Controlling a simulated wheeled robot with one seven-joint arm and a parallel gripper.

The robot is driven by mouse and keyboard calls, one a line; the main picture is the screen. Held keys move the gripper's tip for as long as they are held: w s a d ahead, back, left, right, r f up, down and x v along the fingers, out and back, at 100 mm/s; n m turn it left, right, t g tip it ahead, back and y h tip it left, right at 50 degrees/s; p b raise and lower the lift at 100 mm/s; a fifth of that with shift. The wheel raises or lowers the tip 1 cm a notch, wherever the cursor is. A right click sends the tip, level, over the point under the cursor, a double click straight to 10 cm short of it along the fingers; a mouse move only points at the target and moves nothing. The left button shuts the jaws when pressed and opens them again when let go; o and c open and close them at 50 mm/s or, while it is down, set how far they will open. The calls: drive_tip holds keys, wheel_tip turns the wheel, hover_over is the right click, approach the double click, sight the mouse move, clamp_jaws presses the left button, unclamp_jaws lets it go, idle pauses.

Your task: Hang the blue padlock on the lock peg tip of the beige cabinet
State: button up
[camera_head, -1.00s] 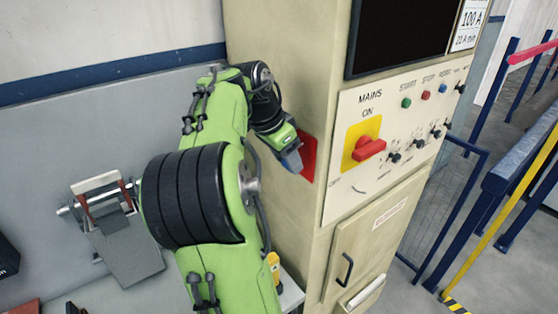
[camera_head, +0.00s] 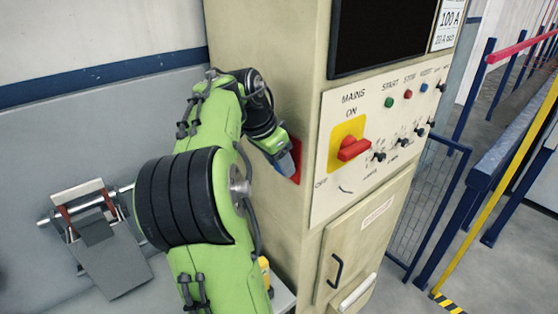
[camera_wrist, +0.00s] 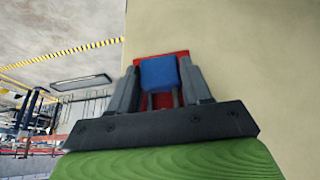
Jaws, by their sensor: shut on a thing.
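My gripper (camera_head: 286,162) is at the left side face of the beige cabinet (camera_head: 285,90), in front of a red plate (camera_head: 297,158) on that face. In the wrist view my gripper (camera_wrist: 160,88) is shut on the blue padlock (camera_wrist: 158,72), with a dark finger on each side of its blue body. Two thin grey bars, seemingly the shackle, show below the body between the fingers. The red plate (camera_wrist: 179,54) shows behind the padlock. The lock peg tip is hidden, and I cannot tell whether the shackle touches it.
The cabinet front carries a red mains switch (camera_head: 353,148), small buttons and knobs, and a door with a dark handle (camera_head: 337,270). A blue railing (camera_head: 490,175) stands at the right. A grey bracket on a bar (camera_head: 105,240) is at the left.

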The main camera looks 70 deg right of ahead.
drive_tip(key=o, duration=1.1)
drive_tip(key=shift+o, duration=0.2)
drive_tip(key=p+v, duration=0.3)
drive_tip(key=v, duration=1.2)
drive_tip(key=shift+a+r, duration=0.25)
drive_tip(key=shift+r, duration=0.1)
drive_tip(key=shift+f, duration=0.1)
drive_tip(key=w+a+f+n+t+y+b, duration=0.1)
drive_tip(key=a+f+n+t+b, duration=0.1)
drive_tip(key=a+f+n, duration=0.3)
drive_tip(key=w+a+f+n+t+y+b, duration=0.1)
drive_tip(key=a+f+n+t+y+b, duration=0.2)
drive_tip(key=f, duration=0.4)
drive_tip(key=s+a+f+n+t+b, duration=0.1)
drive_tip(key=s+a+f+n, duration=0.1)
drive_tip(key=a+f+n, duration=0.5)
drive_tip(key=s+a+f+n+t+b, duration=0.1)
drive_tip(key=a+f+n, duration=0.6)
drive_tip(key=a, duration=1)
drive_tip(key=shift+s+n+t+b, duration=0.4)
drive_tip(key=shift+s+n+b, duration=0.3)
drive_tip(key=shift+b, duration=0.1)
